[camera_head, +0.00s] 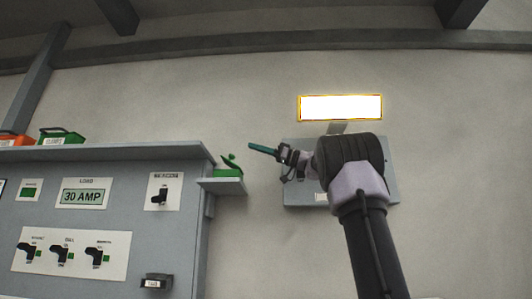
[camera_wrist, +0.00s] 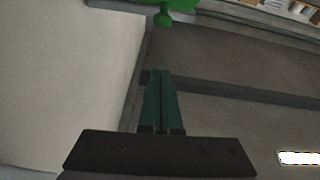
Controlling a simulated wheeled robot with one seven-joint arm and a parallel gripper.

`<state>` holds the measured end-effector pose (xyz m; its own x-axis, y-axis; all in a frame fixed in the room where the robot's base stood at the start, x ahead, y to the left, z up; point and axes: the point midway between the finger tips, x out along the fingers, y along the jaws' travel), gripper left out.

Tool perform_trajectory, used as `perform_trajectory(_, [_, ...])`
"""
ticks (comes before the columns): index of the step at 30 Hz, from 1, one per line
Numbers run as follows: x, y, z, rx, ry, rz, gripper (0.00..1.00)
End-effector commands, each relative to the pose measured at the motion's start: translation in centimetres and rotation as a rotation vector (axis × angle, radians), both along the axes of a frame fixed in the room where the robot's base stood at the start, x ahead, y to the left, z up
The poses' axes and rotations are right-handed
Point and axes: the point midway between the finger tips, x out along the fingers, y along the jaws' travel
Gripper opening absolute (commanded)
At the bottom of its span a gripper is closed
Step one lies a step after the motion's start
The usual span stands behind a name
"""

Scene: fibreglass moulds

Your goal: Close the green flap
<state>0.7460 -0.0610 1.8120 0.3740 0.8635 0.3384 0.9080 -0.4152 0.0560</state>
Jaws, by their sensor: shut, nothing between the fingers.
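A small green box (camera_head: 229,172) sits on a small grey bracket shelf (camera_head: 222,186) at the right end of the panel. Its green flap (camera_head: 230,160) stands up, tilted open above the box. Green parts, with a knob-like piece (camera_wrist: 162,18), also show at the top edge of the wrist view. My gripper (camera_head: 252,147) has long teal fingers pointing left. It is a little right of the flap and slightly higher in the head view, apart from it. The fingers (camera_wrist: 161,74) lie together with nothing between them.
A grey control panel (camera_head: 120,180) with switches fills the left. A green box (camera_head: 61,137) and an orange box (camera_head: 16,141) stand on its top ledge (camera_head: 110,153). A grey wall plate (camera_head: 297,192) is behind my arm, under a lit lamp (camera_head: 340,107).

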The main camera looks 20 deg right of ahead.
Motion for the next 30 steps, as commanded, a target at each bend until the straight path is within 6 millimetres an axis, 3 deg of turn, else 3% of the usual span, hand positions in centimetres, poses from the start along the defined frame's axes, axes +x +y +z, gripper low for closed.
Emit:
perform_trajectory(5, [1.3, 3.2, 1.0, 0.0, 0.001, 0.003, 0.0])
perform_trajectory(9, [1.9, 4.0, -1.0, 0.001, 0.004, 0.0, 0.0])
perform_trajectory(15, [2.3, 4.7, -2.2, 0.0, 0.002, -0.001, 0.0])
perform_trajectory(30, [2.3, 4.8, -2.2, -0.016, 0.006, 0.001, 0.0])
